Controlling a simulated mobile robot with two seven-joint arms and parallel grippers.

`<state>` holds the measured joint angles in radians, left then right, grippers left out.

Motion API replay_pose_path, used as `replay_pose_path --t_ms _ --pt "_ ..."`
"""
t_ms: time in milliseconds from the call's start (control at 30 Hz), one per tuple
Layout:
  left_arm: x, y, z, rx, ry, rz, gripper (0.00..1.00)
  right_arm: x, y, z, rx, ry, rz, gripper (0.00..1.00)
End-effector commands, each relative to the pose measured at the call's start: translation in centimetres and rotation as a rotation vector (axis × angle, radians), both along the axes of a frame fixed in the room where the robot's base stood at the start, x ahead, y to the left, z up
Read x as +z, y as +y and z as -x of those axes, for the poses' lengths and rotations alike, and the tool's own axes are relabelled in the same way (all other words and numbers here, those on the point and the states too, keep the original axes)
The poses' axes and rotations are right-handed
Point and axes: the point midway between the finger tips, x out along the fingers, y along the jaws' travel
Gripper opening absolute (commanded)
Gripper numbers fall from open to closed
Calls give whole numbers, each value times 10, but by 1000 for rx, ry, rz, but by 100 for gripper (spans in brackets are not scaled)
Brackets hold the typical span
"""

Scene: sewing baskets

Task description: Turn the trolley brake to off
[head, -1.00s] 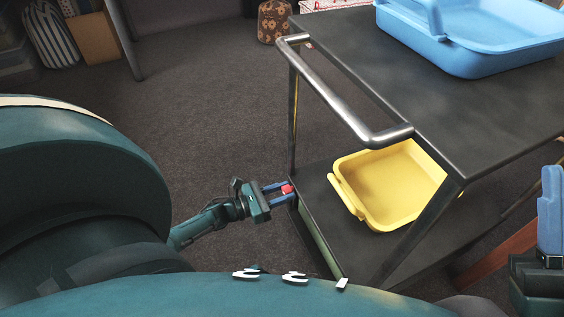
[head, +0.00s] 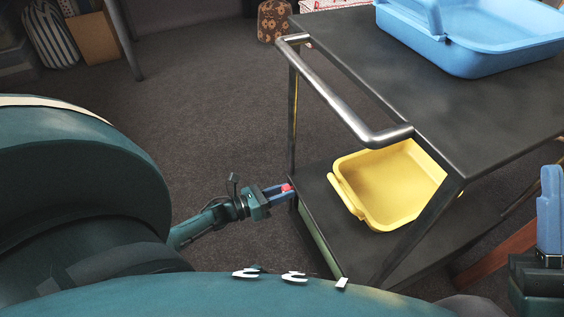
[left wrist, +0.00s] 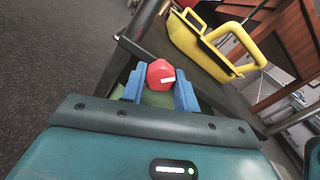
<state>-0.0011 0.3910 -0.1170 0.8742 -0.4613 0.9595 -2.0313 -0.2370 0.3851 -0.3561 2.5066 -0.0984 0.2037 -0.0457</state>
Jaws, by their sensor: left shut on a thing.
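The trolley (head: 455,115) is dark, with two shelves and a bent metal push handle (head: 335,92). The brake is a small red knob (head: 287,187) at the near left end of its lower shelf (head: 312,212). My left gripper (head: 284,190) reaches it from the left and is shut on it. In the left wrist view the red knob (left wrist: 160,73) has a white mark and sits between the two blue fingers (left wrist: 159,90). The fingers partly hide the knob's base. My right gripper (head: 550,212) shows only in part at the right edge, upright and away from the trolley brake.
A yellow basket (head: 345,195) stands on the lower shelf, right of the knob. A blue basket (head: 470,60) stands on the top shelf. A patterned basket (head: 274,22) stands on the floor behind. The carpet (head: 205,110) left of the trolley is clear.

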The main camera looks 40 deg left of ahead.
Motion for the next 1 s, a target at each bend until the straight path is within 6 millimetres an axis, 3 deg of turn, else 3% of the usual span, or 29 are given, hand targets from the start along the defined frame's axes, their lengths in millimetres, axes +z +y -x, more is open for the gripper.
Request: replay_pose_path --t_ms 1000 --pt "1 -1 1 1 492 834 7 0 0 0 0 1 0 36"
